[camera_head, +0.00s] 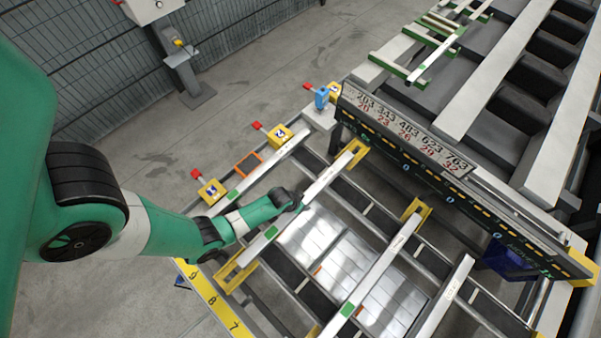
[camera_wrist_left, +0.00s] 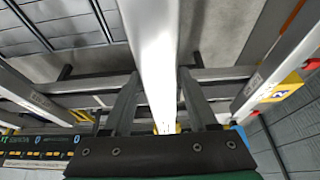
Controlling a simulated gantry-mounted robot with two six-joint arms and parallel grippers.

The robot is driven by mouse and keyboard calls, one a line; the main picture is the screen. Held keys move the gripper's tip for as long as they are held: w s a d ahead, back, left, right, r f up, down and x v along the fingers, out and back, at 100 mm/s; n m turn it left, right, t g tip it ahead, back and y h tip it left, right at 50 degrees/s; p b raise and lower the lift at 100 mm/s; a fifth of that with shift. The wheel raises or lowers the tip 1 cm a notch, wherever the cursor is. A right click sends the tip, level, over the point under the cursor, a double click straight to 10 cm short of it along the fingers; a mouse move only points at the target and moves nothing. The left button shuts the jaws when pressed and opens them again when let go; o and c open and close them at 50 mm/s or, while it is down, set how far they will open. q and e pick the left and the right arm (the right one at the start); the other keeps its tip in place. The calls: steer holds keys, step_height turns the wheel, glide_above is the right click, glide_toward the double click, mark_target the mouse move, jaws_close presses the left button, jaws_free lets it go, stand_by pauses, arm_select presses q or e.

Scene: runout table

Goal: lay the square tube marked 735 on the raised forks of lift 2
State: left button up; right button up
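My left gripper (camera_head: 292,200) is low over a pale bar (camera_head: 320,180) with a green patch and yellow end pieces. In the left wrist view its two fingers (camera_wrist_left: 158,75) stand apart, one on each side of a bright pale bar (camera_wrist_left: 155,40). I cannot tell whether they touch it. No 735 mark is readable, so I cannot tell which bar is that tube. A yellow box marked 2 (camera_head: 281,135) with a red top stands at the left side of the table; I cannot make out its forks. My right gripper is not in view.
More pale bars (camera_head: 385,263) run parallel across the table, with shiny plates (camera_head: 325,255) between. A numbered sign (camera_head: 405,125) lines the far side. Another yellow box (camera_head: 212,191), a blue box (camera_head: 321,97) and a yellow numbered strip (camera_head: 212,298) edge the table. A green rack (camera_head: 420,55) stands behind.

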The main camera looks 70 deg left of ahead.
arm_select(q)
steer(key=o, duration=0.3)
steer(key=shift+o, duration=0.2)
steer(key=shift+s, duration=0.1)
steer(key=p+v, duration=0.8)
steer(key=v, duration=0.3)
steer(key=shift+r, duration=0.3)
steer(key=shift+d, duration=0.15)
